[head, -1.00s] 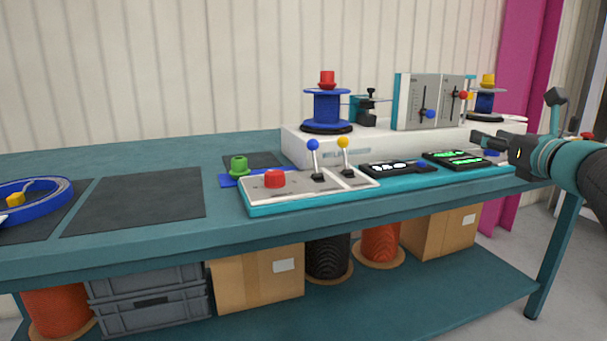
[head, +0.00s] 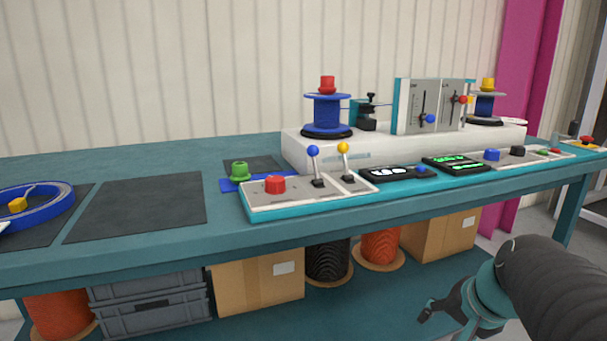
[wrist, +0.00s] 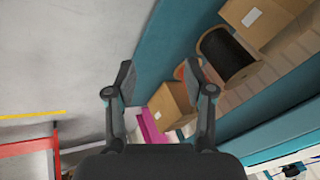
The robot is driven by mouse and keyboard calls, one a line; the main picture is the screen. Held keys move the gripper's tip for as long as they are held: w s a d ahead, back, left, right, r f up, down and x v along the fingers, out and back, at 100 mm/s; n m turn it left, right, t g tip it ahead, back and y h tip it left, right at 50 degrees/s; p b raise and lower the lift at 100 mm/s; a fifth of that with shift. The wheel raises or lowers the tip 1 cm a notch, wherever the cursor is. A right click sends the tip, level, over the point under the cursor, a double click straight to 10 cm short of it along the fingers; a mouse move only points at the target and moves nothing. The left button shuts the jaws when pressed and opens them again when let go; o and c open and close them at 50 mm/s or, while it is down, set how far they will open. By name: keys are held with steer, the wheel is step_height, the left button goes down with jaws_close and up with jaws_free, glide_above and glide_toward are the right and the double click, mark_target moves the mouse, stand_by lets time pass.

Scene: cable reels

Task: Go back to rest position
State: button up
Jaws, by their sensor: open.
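My gripper (head: 428,312) is at the lower right of the head view, in front of the teal workbench (head: 225,215) and below its top. In the wrist view its two fingers (wrist: 160,85) stand apart with nothing between them. The wrist view looks past the fingers at the grey floor (wrist: 75,60), the bench's lower shelf and boxes. My gripper touches nothing that I can see.
On the bench stand a control panel (head: 300,198) with levers, a blue reel (head: 327,110), a slider box (head: 415,105) and a blue ring (head: 60,205). Below are cardboard boxes (head: 235,283), cable spools (head: 328,262) and grey crates (head: 150,300).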

steer(key=s+a+n+h+p, duration=0.1)
steer(key=s+a+n, duration=0.6)
steer(key=s+n, duration=0.1)
steer(key=shift+s+a+p, duration=0.25)
steer(key=shift+s+p, duration=0.05)
steer(key=shift+s, duration=0.05)
